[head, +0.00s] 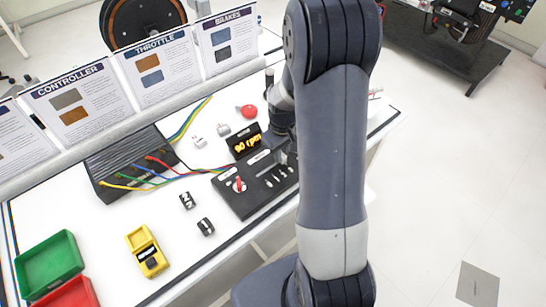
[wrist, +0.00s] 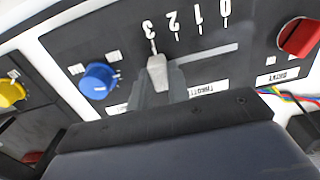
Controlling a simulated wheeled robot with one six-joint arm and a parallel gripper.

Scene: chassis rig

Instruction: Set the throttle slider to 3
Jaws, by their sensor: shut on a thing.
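The throttle slider's pale grey knob (wrist: 157,66) is in the wrist view, at the left end of its slot (wrist: 215,51). The knob lines up with, or is very near, the tick below the 3 mark (wrist: 148,29). The 2, 1 and 0 marks follow to the right. My gripper (wrist: 158,82) has its grey fingers on both sides of the knob and is shut on it.
Beside the slider are a blue knob (wrist: 97,80), a red control (wrist: 299,38) and a yellow knob (wrist: 11,93).

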